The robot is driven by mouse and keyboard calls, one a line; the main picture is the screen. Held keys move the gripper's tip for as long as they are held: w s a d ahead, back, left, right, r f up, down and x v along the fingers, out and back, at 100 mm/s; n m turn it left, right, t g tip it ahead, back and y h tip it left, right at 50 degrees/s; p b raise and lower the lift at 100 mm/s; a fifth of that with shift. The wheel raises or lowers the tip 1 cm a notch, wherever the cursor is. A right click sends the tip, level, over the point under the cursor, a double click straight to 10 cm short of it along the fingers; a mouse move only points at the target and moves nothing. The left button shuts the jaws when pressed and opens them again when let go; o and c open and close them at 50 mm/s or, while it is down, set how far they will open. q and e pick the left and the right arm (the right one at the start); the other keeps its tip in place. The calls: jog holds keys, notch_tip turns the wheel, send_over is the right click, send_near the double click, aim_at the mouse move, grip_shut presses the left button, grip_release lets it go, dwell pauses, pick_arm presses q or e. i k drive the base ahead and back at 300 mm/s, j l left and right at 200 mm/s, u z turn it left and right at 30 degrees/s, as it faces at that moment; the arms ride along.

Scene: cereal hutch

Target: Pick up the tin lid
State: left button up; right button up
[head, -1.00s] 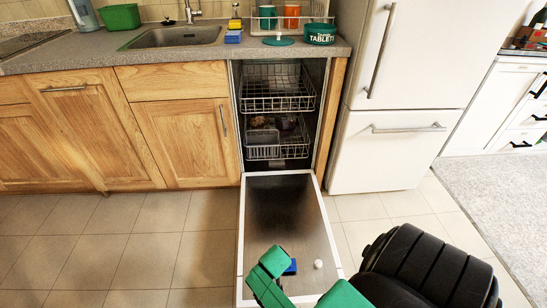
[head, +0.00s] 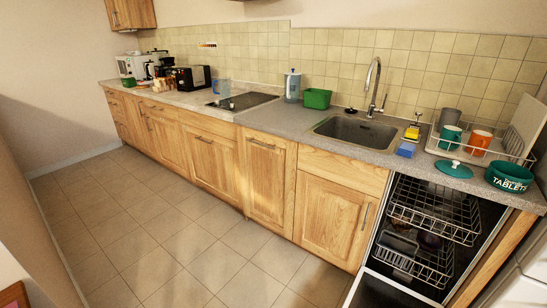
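The teal tin lid (head: 455,169) lies on the counter at the right, knob up, in front of the dish rack. The open teal tin marked "TABLETS" (head: 509,178) stands just to its right, apart from it. Neither of my grippers shows in the head view now.
The dishwasher (head: 418,232) is open below the lid, its racks visible. A blue sponge (head: 406,149) lies left of the lid, and the dish rack (head: 470,150) with mugs stands behind it. The sink (head: 355,133) is further left. The tiled floor (head: 170,220) is clear.

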aim_at(454, 169)
jog(key=z, duration=1.65)
